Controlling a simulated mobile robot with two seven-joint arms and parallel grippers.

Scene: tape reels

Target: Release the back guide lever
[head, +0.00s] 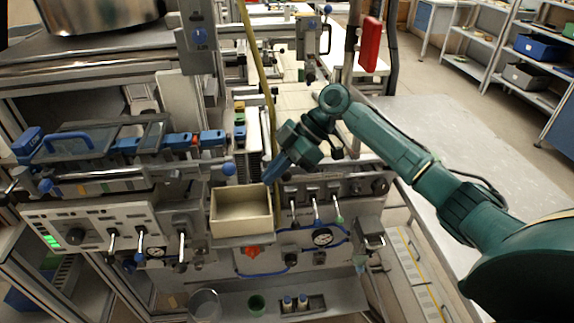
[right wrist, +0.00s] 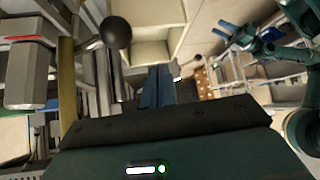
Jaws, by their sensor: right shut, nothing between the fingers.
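My right gripper (head: 270,174) reaches in from the right in the head view. Its blue fingers are shut and empty, just above the back right corner of a cream open box (head: 241,213). In the right wrist view the shut fingers (right wrist: 157,84) point toward the same box (right wrist: 152,45). A lever with a dark ball knob (right wrist: 116,33) stands left of the fingers there, apart from them. In the head view a blue ball knob (head: 229,169) sits left of the gripper. I cannot tell which lever is the back guide lever.
A blue-handled unit (head: 85,142) fills the left. A grey-topped table (head: 455,150) stands right.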

